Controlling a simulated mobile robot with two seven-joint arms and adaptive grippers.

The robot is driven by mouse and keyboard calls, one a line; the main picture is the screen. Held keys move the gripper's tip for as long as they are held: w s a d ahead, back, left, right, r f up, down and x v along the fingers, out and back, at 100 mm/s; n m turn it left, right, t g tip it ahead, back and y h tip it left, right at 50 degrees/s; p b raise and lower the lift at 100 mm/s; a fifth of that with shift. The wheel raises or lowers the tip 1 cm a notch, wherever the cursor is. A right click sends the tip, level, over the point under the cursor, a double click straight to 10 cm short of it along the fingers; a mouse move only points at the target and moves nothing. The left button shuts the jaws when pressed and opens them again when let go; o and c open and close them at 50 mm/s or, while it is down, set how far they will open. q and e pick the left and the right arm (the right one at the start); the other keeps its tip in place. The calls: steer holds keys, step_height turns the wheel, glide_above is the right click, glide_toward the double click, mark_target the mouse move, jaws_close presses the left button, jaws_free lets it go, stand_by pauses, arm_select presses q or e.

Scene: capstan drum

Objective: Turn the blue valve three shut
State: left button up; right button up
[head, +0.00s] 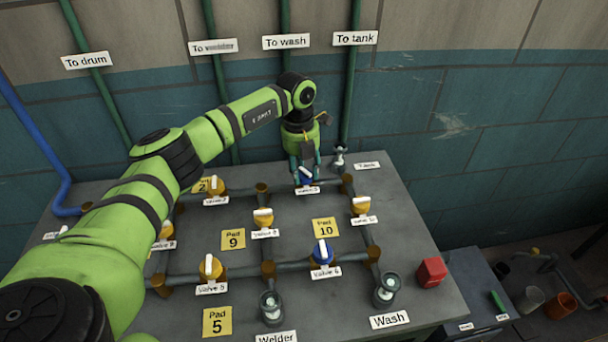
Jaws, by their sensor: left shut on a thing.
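A blue valve (306,182) with a white handle sits on the far pipe run of the grey bench. The small label (308,190) in front of it looks like "Valve 3", but its number is hard to read. My left gripper (304,168) points down over this valve and is shut on its white handle. The fingers partly hide the handle, so its exact angle is unclear. A second blue valve (322,254), labelled "Valve 6", stands nearer with its white handle upright in the picture. My right gripper is not in view.
Several yellow valves, such as one at the middle (263,218) and one at the right (361,207), stand on the pipes nearby. A red block (432,271) and a glass-topped fitting (386,290) are at the bench's right. Vertical green pipes (351,80) run behind my arm.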

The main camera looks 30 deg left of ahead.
mark_target(301, 169)
arm_select(q)
steer(key=m, duration=0.1)
steer(key=f+m+b, duration=0.1)
steer(key=m, duration=0.1)
steer(key=shift+s+d+m+g+b, duration=0.1)
steer(key=shift+s+m+g+b, duration=0.1)
steer(key=shift+m+g+b, duration=0.1)
steer(key=shift+r+m+b, duration=0.15)
steer(key=shift+m+b, duration=0.35)
steer(key=shift+m, duration=1.1)
steer(key=o, duration=1.1)
steer(key=shift+o, duration=0.2)
steer(key=shift+r, duration=0.2)
steer(key=shift+w+r, duration=0.1)
steer(key=shift+r, duration=0.3)
step_height(301, 169, up, 11)
steer(key=a, duration=0.1)
